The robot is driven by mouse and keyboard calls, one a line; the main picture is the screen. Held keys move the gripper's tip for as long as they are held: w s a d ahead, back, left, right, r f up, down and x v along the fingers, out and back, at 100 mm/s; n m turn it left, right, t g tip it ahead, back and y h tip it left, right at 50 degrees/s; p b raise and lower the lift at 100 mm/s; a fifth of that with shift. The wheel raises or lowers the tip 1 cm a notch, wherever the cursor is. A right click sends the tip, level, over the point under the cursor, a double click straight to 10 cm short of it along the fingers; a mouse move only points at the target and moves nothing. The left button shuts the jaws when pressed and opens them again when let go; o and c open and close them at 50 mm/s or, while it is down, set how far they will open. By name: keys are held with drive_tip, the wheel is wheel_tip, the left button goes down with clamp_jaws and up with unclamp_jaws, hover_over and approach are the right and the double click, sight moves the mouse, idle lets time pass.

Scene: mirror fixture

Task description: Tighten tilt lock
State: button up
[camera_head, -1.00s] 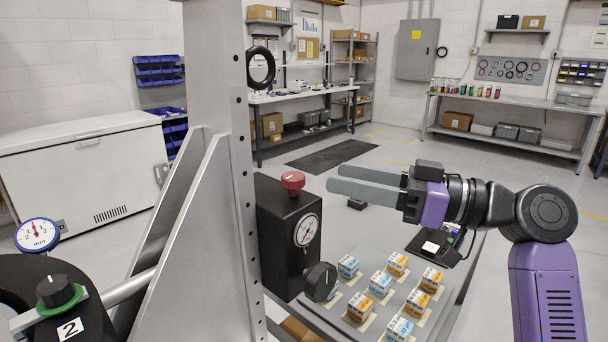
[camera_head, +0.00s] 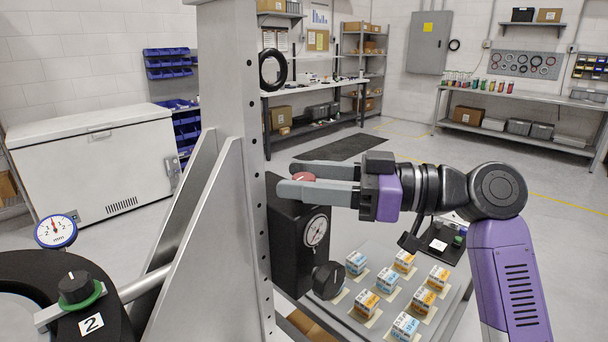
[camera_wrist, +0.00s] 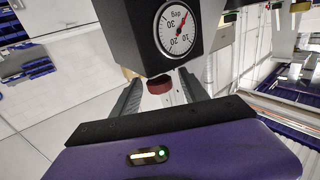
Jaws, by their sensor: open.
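A black box (camera_head: 290,245) with a white dial (camera_head: 316,230) is fixed to the grey metal post. A red knob (camera_head: 304,177) sits on top of the box. A black round knob (camera_head: 328,280) sticks out low on its front. My gripper (camera_head: 287,178) is open and level, with its two grey fingers on either side of the red knob. In the wrist view the red knob (camera_wrist: 159,86) lies between the spread fingers, with gaps on both sides. The dial (camera_wrist: 176,28) there is marked "deg", and its needle is red.
Blue-and-white and orange-and-white small boxes (camera_head: 366,303) stand on a grey board below my arm. A black ring fixture with a knob (camera_head: 76,287), a label "2" and a mm gauge (camera_head: 56,231) is at the left. The slanted metal brace (camera_head: 205,235) flanks the post.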

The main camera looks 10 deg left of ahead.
clamp_jaws()
